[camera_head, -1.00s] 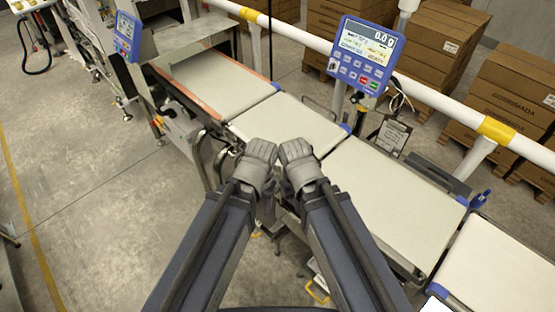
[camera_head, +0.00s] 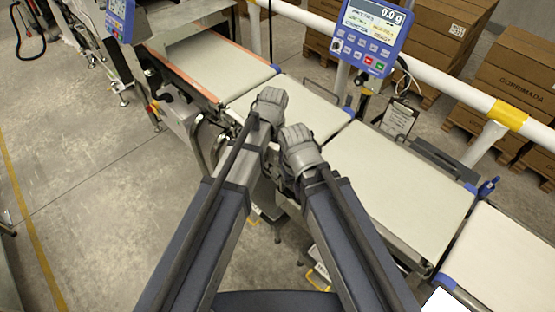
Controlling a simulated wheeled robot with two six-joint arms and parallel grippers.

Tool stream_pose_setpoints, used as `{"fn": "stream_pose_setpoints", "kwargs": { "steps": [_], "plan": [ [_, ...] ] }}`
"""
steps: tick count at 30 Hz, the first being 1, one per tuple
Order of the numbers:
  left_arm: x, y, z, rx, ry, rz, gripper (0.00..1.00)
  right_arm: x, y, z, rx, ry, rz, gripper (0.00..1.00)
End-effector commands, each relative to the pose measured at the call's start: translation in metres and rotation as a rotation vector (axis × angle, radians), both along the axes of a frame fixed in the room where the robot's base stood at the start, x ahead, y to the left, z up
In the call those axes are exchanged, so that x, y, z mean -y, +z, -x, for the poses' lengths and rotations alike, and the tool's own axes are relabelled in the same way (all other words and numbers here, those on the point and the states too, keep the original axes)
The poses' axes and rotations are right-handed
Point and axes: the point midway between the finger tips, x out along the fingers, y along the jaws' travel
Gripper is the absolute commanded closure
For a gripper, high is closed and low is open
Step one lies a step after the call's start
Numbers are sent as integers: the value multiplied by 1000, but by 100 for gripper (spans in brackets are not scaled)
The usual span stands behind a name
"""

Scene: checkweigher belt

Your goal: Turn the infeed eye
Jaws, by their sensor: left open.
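I cannot make out the infeed eye for sure in the head view. The belt line runs from upper left to lower right, with an orange-edged belt (camera_head: 208,66) at the upper left and a short pale belt (camera_head: 298,104) after it. My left gripper (camera_head: 271,98) is grey, open, and hangs in front of the short belt's near edge, apparently empty. My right gripper (camera_head: 296,136) is lower and to the right, close beside it, near the joint to the wide belt (camera_head: 405,190). Its fingers are hidden, so its opening cannot be told.
A blue display (camera_head: 368,36) reading 0.0 g stands behind the belts. A second blue panel (camera_head: 120,16) is at the upper left. A white guard rail (camera_head: 440,98) and cardboard boxes (camera_head: 510,80) lie beyond.

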Motion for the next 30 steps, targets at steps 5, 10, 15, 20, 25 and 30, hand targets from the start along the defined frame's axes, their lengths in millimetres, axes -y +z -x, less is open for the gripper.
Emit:
{"fn": "stream_pose_setpoints", "kwargs": {
  "steps": [5,10,15,20,25,30],
  "plan": [
    [15,-23,-61,6,10,27,35,0,-23,0,0,0,0,100],
    [18,-26,-78,10,14,39,35,0,-26,0,0,0,1,100],
    [18,-26,-77,10,14,39,35,0,-26,0,0,0,1,100],
    [18,-33,-76,10,13,39,35,0,-33,0,0,0,1,100],
    [18,-48,-76,10,13,39,35,0,-48,0,0,0,1,100],
    [18,-69,-76,10,13,39,35,0,-69,0,0,0,0,100]
  ]
}}
